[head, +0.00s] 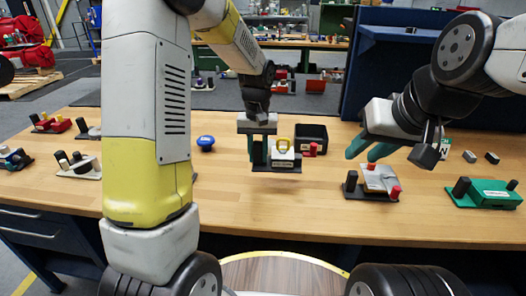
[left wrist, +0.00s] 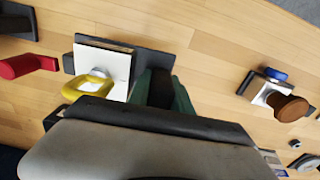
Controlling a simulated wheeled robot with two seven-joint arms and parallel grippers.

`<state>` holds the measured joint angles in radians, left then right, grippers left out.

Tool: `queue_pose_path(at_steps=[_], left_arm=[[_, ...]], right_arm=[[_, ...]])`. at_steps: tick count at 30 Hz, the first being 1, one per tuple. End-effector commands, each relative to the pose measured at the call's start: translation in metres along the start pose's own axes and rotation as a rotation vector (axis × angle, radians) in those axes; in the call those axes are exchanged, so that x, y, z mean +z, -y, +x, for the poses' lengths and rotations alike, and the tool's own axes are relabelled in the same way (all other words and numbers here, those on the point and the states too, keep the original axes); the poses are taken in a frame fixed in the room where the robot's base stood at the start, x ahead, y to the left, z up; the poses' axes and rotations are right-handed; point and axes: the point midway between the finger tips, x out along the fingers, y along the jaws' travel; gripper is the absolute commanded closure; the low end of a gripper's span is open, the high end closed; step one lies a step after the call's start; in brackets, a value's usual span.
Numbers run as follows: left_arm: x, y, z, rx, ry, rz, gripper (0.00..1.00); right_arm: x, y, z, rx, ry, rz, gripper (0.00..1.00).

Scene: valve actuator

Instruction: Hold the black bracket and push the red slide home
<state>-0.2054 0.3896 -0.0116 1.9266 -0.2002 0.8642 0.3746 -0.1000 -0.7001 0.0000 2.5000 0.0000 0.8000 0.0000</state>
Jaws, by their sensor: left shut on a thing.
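A fixture (head: 276,168) on a black base stands mid-bench, with a white block (left wrist: 110,68) and a yellow loop handle (head: 282,145) that also shows in the left wrist view (left wrist: 92,86). My left gripper (head: 258,158) points down at its left side, its green fingers (left wrist: 163,92) shut on an upright black bracket, which they mostly hide. A red knob-shaped part (head: 310,150) sits just right of the fixture; I cannot tell whether it is joined to it. My right gripper (head: 370,148) is open and empty, above and behind another fixture with a grey block and red knob (head: 395,192).
A black open box (head: 311,136) stands behind the red part. A green fixture (head: 487,193) lies at the right, and a blue knob (head: 206,143) left of the held fixture. Several more fixtures stand at the left. The bench front between them is clear.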

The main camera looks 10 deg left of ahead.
Motion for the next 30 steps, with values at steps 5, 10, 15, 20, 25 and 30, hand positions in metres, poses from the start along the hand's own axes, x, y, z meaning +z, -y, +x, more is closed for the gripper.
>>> queue_pose_path(at_steps=[5, 10, 15, 20, 25, 30], left_arm=[[0.001, 0.0, 0.038, -0.002, 0.005, 0.001, 1.0], [0.001, 0.0, 0.054, -0.001, 0.002, 0.0, 1.0], [0.001, 0.001, 0.06, -0.001, 0.001, 0.0, 1.0], [0.001, 0.001, 0.069, -0.001, 0.001, 0.0, 1.0], [0.001, 0.001, 0.074, -0.001, 0.001, 0.0, 1.0], [0.001, 0.001, 0.074, 0.0, 0.001, 0.0, 1.0]], right_arm=[[0.0, 0.0, 0.0, 0.0, 0.0, 0.0, 0.68], [0.0, 0.0, 0.0, 0.0, 0.0, 0.0, 0.68], [0.0, 0.0, 0.0, 0.0, 0.0, 0.0, 0.68], [0.0, 0.0, 0.0, 0.0, 0.0, 0.0, 0.68], [0.0, 0.0, 0.0, 0.0, 0.0, 0.0, 0.68], [0.0, 0.0, 0.0, 0.0, 0.0, 0.0, 0.68]])
